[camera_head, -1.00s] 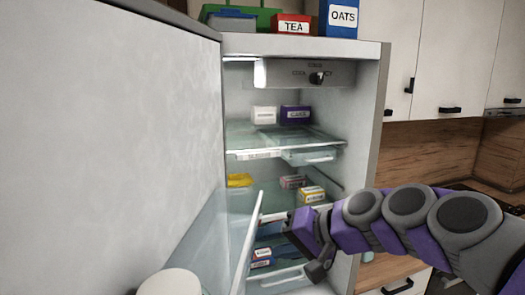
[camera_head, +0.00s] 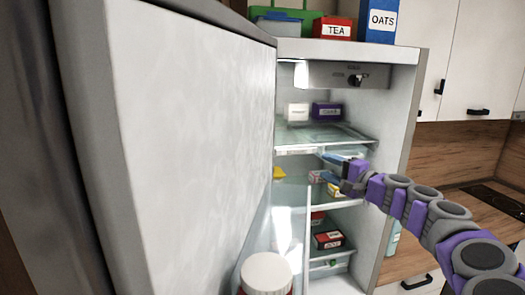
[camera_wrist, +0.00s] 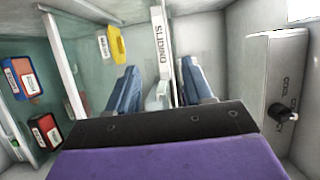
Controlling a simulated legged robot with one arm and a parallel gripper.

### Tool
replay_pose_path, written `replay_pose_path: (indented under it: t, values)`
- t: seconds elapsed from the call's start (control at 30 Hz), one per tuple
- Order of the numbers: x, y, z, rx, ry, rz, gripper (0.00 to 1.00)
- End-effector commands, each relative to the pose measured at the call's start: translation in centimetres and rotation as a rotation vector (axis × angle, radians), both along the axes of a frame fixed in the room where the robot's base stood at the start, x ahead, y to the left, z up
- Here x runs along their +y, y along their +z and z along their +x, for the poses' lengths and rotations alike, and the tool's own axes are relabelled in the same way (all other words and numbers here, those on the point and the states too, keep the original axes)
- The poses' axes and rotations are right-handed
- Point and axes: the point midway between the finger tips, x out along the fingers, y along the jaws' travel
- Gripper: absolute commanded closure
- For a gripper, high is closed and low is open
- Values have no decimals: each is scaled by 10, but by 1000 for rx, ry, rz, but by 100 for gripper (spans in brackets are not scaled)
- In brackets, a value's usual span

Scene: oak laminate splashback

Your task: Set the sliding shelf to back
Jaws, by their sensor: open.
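The sliding shelf (camera_head: 350,136) is the upper glass shelf inside the open fridge. Its pale front strip bears the word SLIDING in the wrist view (camera_wrist: 158,35). My gripper (camera_head: 334,160) is at the shelf's front, just below its edge in the head view. In the wrist view my gripper (camera_wrist: 159,92) is open, with one blue finger on each side of the front strip. I cannot tell whether either finger touches it. The arm and gripper hide part of the shelves below.
The fridge door (camera_head: 190,140) stands open on the left. A white carton (camera_head: 298,112) and a purple box (camera_head: 327,112) stand on the sliding shelf. A yellow item (camera_head: 279,173) is on a lower shelf. A white-lidded jar (camera_head: 266,272) is near the door.

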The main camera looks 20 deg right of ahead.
Motion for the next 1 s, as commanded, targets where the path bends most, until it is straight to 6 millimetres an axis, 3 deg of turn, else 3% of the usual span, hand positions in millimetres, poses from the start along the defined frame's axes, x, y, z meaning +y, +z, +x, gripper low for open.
replay_pose_path:
  t: [0.03, 0.13, 0.43, 0.57, 1.0]
  values:
    - [-8, -3, 3, 2, -11, 3, 49]
    - [-7, -4, 13, 4, -10, 4, 49]
    - [42, -1, 58, 5, -1, -15, 49]
    - [53, 0, 73, 5, -4, -21, 49]
    - [42, -3, 117, 4, -8, -2, 49]
